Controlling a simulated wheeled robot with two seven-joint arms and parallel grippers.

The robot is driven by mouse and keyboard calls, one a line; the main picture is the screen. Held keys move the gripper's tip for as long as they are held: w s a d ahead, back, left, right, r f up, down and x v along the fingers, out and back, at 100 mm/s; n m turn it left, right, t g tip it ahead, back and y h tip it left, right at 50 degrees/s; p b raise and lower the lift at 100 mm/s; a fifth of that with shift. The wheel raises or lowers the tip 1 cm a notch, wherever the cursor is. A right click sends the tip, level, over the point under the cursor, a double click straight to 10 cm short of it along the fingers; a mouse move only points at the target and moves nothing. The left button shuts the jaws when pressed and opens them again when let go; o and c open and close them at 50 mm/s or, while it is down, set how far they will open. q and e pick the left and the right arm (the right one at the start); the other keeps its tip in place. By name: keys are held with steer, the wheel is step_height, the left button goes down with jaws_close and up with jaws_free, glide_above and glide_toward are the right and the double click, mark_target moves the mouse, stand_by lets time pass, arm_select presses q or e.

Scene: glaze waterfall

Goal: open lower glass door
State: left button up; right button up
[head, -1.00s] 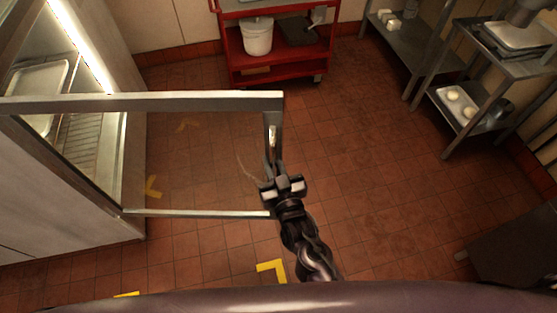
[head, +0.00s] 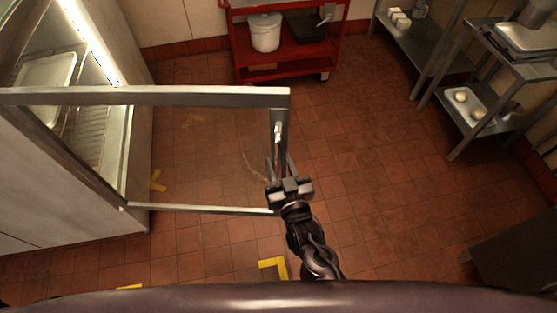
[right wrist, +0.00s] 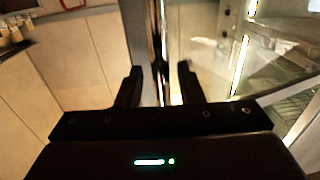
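The lower glass door (head: 200,97) is a metal-framed glass panel, swung well out from the lit cabinet at left in the head view. Its upright handle (head: 278,132) is on the free end at right. My right gripper (head: 280,165) is at this free end, just below the handle in the picture. In the right wrist view its two fingers (right wrist: 160,70) stand apart, with the upright door edge (right wrist: 146,40) showing between and beyond them. I cannot tell whether either finger touches it. My left gripper is not in view.
The lit cabinet (head: 138,165) with trays and racks stands at left. A red cart (head: 292,65) with a white bucket (head: 265,32) is at the back. Metal shelves (head: 425,45) and a steel table (head: 530,65) are at right. The tiled floor between is clear.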

steer(key=b+v, duration=0.1)
steer(key=v, duration=0.5)
steer(key=shift+s, duration=0.3)
steer(key=shift+d, duration=0.1)
